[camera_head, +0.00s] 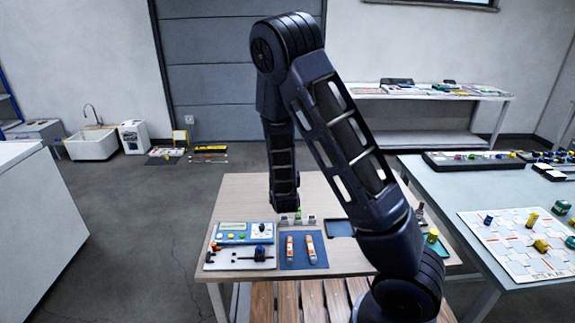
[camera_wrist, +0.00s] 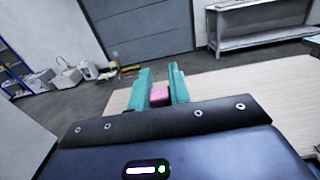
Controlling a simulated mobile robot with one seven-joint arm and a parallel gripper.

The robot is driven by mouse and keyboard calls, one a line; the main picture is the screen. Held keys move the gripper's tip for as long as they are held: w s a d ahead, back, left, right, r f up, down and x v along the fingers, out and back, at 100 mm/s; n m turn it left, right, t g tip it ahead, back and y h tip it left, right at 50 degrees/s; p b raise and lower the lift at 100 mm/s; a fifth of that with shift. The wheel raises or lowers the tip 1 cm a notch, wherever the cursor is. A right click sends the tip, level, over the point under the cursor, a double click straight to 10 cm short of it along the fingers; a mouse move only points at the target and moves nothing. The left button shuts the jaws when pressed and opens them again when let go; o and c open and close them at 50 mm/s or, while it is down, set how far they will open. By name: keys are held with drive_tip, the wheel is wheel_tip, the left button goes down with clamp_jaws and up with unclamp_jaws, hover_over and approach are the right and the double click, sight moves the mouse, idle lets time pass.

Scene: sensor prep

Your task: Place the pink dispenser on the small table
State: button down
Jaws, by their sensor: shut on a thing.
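In the wrist view, my gripper's teal fingers (camera_wrist: 160,88) are shut on the pink dispenser (camera_wrist: 160,94). Only a small pink block of it shows between the fingers. A light wood table (camera_head: 240,192) stands in front of me in the head view, and its pale top also shows beyond the fingers in the wrist view (camera_wrist: 225,85). In the head view my arm reaches over this table and its end points down. I cannot tell whether the dispenser touches the tabletop.
The wood table holds a blue-and-white device (camera_head: 232,233), a blue mat (camera_head: 304,262) with two orange-and-white tubes, and small vials (camera_head: 298,217). Its back left part is bare. A grey table (camera_head: 440,205) with a white board (camera_head: 515,240) stands at right. A white cabinet (camera_head: 45,215) is at left.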

drive_tip(key=shift+f, duration=9.05)
drive_tip(key=shift+f, duration=0.25)
drive_tip(key=c, duration=1.2)
unclamp_jaws()
drive_tip(key=s, duration=1)
drive_tip(key=shift+s+r, duration=0.1)
drive_tip(key=shift+s, duration=0.25)
